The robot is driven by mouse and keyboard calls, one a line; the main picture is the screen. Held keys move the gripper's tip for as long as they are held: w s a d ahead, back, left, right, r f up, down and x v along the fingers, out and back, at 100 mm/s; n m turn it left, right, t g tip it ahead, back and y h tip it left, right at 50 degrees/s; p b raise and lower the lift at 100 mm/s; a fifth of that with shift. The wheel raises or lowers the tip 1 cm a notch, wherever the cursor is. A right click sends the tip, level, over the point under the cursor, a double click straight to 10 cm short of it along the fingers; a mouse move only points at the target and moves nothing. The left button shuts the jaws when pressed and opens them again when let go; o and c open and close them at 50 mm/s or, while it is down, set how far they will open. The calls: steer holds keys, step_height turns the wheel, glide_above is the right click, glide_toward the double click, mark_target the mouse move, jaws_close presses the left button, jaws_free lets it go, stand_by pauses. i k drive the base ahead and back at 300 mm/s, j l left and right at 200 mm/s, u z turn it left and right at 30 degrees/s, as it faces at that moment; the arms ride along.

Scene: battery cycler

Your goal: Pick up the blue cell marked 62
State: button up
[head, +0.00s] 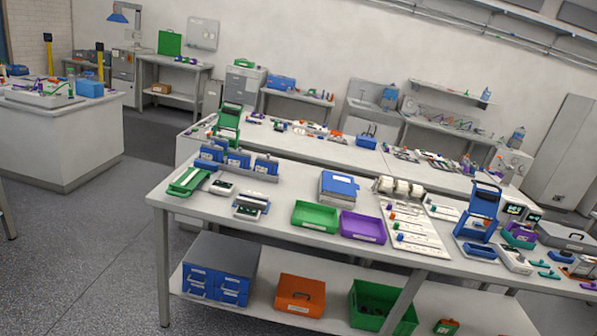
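I cannot make out a blue cell marked 62; no number is readable at this distance. Small coloured pieces, some of them blue, sit along the left side of a white board (424,236) on the long front bench. I cannot tell whether any is the cell. Several blue devices (266,165) stand in a row at the bench's left end, with small instruments in front of them. A green tray (315,217) and a purple tray (362,227) lie near the front edge. My gripper is not in view.
The bench (285,228) has a lower shelf with a blue drawer unit (219,270), an orange case (300,295) and a green crate (382,308). A blue stand (482,212) is at right. Grey floor (75,235) is open at left, before a white island (60,140).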

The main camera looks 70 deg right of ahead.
mark_target(264, 167)
steer(key=z, duration=1.6)
